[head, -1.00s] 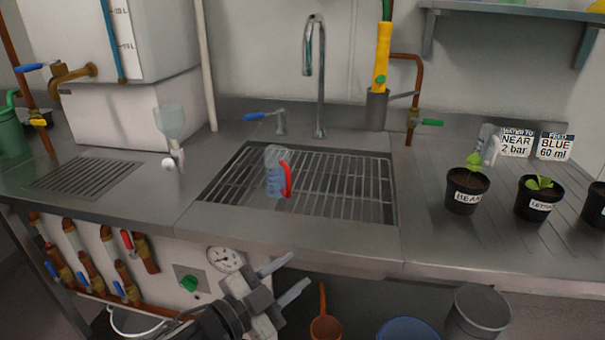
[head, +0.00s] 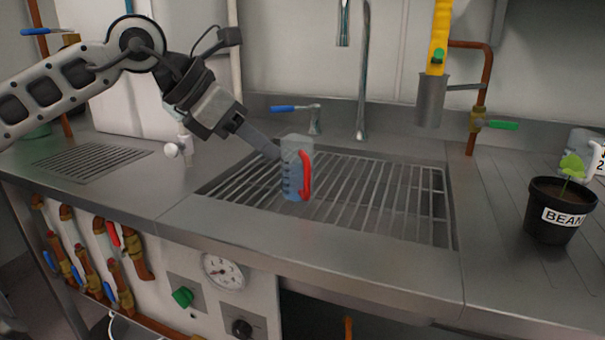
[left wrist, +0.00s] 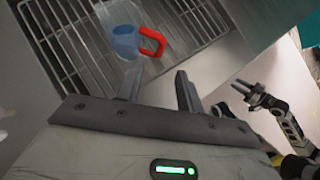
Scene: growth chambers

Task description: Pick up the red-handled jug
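The clear bluish jug (head: 292,176) with a red handle (head: 306,175) stands upright on the sink grating, handle to the right in the head view.
The metal grating (head: 380,200) is otherwise bare. A blue-handled tap (head: 314,118) and a tall spout (head: 362,90) stand behind it. A potted bean plant (head: 558,212) stands on the right counter. A white-knobbed fixture (head: 180,147) stands left of the sink.

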